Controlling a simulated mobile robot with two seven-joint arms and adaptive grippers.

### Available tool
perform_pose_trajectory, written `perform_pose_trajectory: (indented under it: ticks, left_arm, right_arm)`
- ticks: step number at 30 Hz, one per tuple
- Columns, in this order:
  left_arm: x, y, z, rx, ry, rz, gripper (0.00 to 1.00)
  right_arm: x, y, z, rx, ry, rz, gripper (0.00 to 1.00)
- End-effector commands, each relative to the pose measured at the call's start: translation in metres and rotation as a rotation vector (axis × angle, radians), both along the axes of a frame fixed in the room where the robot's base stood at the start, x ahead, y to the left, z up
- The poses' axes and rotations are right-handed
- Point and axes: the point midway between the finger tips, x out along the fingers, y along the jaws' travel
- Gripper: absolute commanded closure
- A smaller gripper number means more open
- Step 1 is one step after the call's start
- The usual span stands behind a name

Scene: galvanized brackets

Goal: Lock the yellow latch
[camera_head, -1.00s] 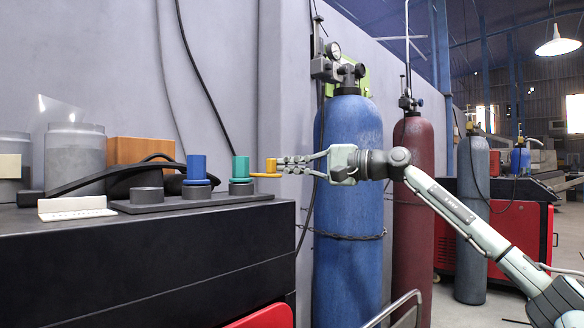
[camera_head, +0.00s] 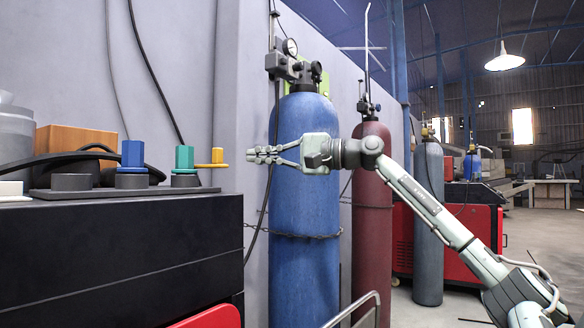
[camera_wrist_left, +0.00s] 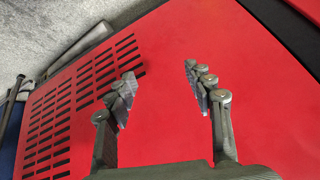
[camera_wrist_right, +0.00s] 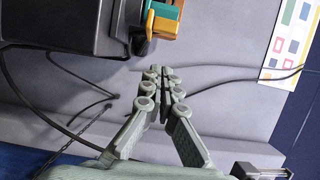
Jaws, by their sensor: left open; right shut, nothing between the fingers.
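The yellow latch (camera_head: 217,156) is an upright yellow knob on a flat arm, beside the teal knob (camera_head: 184,157) at the right end of a dark base plate. In the right wrist view the latch (camera_wrist_right: 164,28) shows at the top, beyond the fingertips. My right gripper (camera_head: 250,155) is shut and empty, to the right of the latch with a small gap in the head view. Its closed fingers (camera_wrist_right: 165,77) also show in the right wrist view. My left gripper (camera_wrist_left: 160,80) is open and empty in front of a red panel; it is outside the head view.
A blue knob (camera_head: 132,154) stands left of the teal one. The base plate (camera_head: 75,192) lies on a black cabinet (camera_head: 120,250). An orange box (camera_head: 75,141) and black cable are behind. A blue gas cylinder (camera_head: 305,230) and a maroon one stand beyond my right arm.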

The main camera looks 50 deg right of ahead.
Motion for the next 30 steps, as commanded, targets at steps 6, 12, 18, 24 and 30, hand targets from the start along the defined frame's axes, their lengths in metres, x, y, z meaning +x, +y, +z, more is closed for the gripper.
perform_pose_trajectory:
  ticks: [6, 12, 18, 24, 30]
  left_arm:
    - [0.038, -0.034, 0.017, -0.07, -0.2, -0.069, 0.47]
    - [0.067, -0.065, 0.045, -0.139, -0.391, -0.126, 0.47]
    - [0.086, -0.095, 0.08, -0.213, -0.587, -0.177, 0.47]
    - [0.096, -0.122, 0.12, -0.295, -0.789, -0.221, 0.47]
    - [0.096, -0.144, 0.165, -0.384, -0.995, -0.256, 0.47]
  right_arm:
    - [-0.008, -0.004, -0.002, 0.001, 0.0, -0.002, 1.0]
    - [-0.016, -0.007, -0.002, 0.001, 0.0, -0.003, 1.0]
    - [-0.026, -0.01, -0.001, 0.001, -0.001, -0.002, 1.0]
    - [-0.036, -0.014, -0.001, 0.0, -0.001, -0.003, 1.0]
    - [-0.048, -0.018, -0.002, 0.001, -0.001, -0.002, 1.0]
